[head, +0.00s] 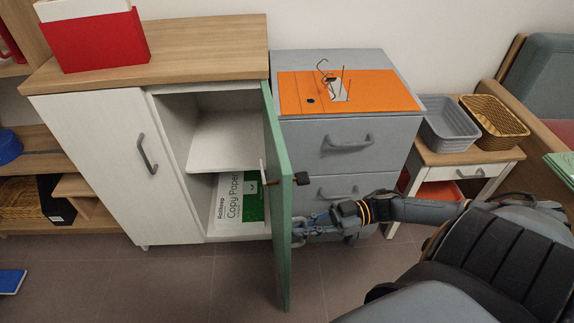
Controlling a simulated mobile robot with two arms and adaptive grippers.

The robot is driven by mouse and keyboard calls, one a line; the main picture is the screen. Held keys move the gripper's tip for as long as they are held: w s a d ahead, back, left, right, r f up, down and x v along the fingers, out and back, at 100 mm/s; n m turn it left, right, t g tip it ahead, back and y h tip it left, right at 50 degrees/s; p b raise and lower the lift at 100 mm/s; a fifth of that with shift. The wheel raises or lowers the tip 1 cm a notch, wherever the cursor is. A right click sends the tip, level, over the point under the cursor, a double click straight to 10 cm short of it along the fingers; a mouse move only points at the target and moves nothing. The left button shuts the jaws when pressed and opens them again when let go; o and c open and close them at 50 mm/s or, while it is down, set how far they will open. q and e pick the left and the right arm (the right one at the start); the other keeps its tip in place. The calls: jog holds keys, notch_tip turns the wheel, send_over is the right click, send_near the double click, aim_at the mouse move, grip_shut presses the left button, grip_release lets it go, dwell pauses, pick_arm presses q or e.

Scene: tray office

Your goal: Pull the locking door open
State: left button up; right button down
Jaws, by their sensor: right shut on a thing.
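The green cabinet door (278,190) stands swung open, seen nearly edge-on, on the right side of the white cabinet (120,175). A dark lock knob (302,179) sticks out from its right face, and a small brass-coloured part shows at its left face. My right gripper (303,231) is at the lower part of the door's right face, shut on the door's handle. The handle is mostly hidden by the fingers. My left gripper is not in view.
Inside the cabinet are a shelf (226,142) and a copy paper box (238,200) below. A grey drawer unit (350,155) stands close behind the open door, with an orange sheet on top. A small side table (462,155) bears baskets. Tiled floor in front is mostly clear.

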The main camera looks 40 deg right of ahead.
jog(key=shift+s+d, duration=0.2)
jog(key=shift+d, duration=0.25)
jog(key=shift+f, duration=0.1)
jog(key=c, duration=1.4)
grip_release()
jog(key=shift+c, duration=0.2)
jog(key=v, duration=1.2)
